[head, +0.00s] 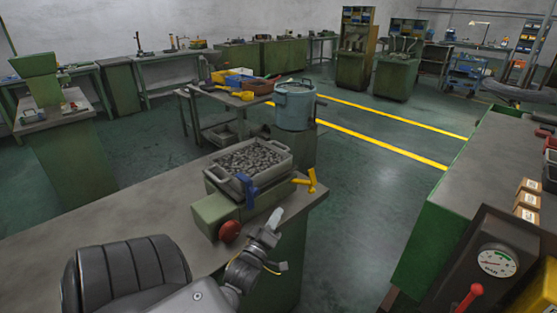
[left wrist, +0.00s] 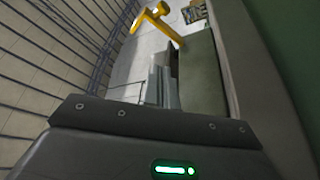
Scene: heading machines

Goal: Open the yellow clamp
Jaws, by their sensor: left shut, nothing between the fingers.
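The yellow clamp (head: 306,181) is at the right side of the grey metal bin (head: 221,179), at the right end of the grey bench. It stands up with a short arm to the left. In the left wrist view the yellow clamp (left wrist: 160,22) is at the top, beyond the fingertips. My left gripper (head: 275,218) is shut and empty, in front of and below the clamp, apart from it. In the left wrist view the fingers of my left gripper (left wrist: 160,82) are together beside a green surface. My right gripper is not in view.
A blue clamp (head: 247,191) is at the bin's front. Small metal parts (head: 252,158) fill the bin. A red knob (head: 229,230) is on the green base (head: 213,212). Floor right of the bench is open.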

